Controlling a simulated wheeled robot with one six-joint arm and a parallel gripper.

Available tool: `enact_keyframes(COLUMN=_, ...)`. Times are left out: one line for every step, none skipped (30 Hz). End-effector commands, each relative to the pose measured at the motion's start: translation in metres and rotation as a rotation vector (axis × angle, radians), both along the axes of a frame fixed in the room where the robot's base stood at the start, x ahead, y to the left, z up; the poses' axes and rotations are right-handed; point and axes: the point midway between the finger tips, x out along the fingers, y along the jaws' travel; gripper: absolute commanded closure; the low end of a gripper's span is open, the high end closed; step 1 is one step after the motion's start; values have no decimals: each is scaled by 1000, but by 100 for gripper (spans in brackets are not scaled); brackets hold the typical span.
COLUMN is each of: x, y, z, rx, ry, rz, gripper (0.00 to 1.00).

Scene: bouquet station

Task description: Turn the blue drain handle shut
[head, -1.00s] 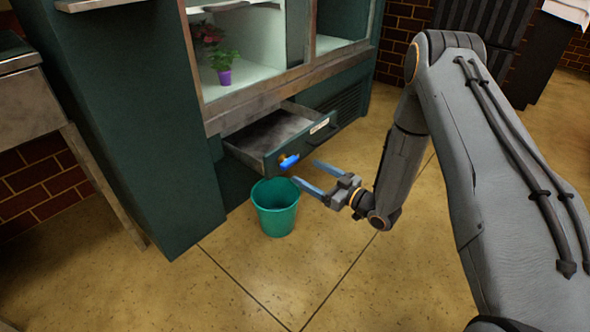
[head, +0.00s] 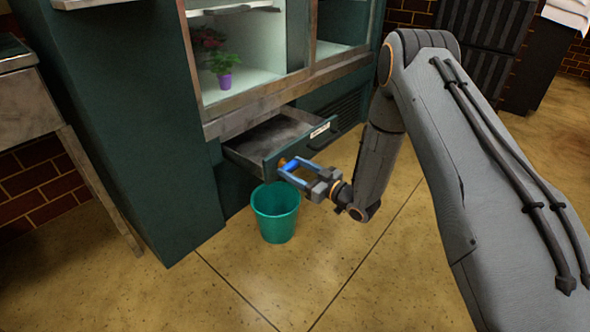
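The blue drain handle (head: 291,167) sits on a brass-coloured valve at the front of the pulled-out drawer (head: 257,164) under the display cabinet. My gripper (head: 284,168) has come in from the right, low in front of the drawer. Its two blue-grey fingers reach to either side of the handle, with a gap between them. The gripper looks open around the handle; I cannot tell whether a finger touches it. The fingers partly hide the handle, so its exact angle is hard to read.
A teal bucket (head: 276,218) stands on the floor below the valve, just below and left of my gripper. A purple pot (head: 224,82) with a plant stands in the cabinet above. A metal-topped bench (head: 30,105) is at the left. The floor in front is clear.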

Motion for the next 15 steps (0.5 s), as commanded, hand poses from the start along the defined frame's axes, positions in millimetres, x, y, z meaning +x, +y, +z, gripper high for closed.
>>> enact_keyframes(x=-1, y=0, z=0, rx=0, ry=0, rz=2, gripper=55)
enact_keyframes(x=-1, y=0, z=0, rx=0, ry=0, rz=2, gripper=60)
enact_keyframes(x=-1, y=0, z=0, rx=0, ry=0, rz=2, gripper=66)
enact_keyframes(x=-1, y=1, z=0, rx=0, ry=0, rz=2, gripper=66)
enact_keyframes(x=-1, y=1, z=0, rx=1, ry=1, rz=2, gripper=66)
enact_keyframes(x=-1, y=1, z=0, rx=1, ry=2, rz=3, gripper=66)
enact_keyframes(x=-1, y=1, z=0, rx=2, ry=2, rz=3, gripper=66)
enact_keyframes(x=-1, y=1, z=0, rx=2, ry=5, rz=3, gripper=66)
enact_keyframes(x=-1, y=1, z=0, rx=5, ry=8, rz=3, gripper=66)
enact_keyframes(x=-1, y=1, z=0, rx=8, ry=12, rz=3, gripper=66)
enact_keyframes(x=-1, y=1, z=0, rx=12, ry=17, rz=3, gripper=66)
enact_keyframes(x=-2, y=1, z=0, rx=20, ry=27, rz=3, gripper=66)
enact_keyframes(x=-2, y=1, z=0, rx=26, ry=34, rz=4, gripper=66)
enact_keyframes(x=-2, y=1, z=0, rx=33, ry=43, rz=4, gripper=66)
enact_keyframes(x=-2, y=1, z=0, rx=45, ry=59, rz=4, gripper=66)
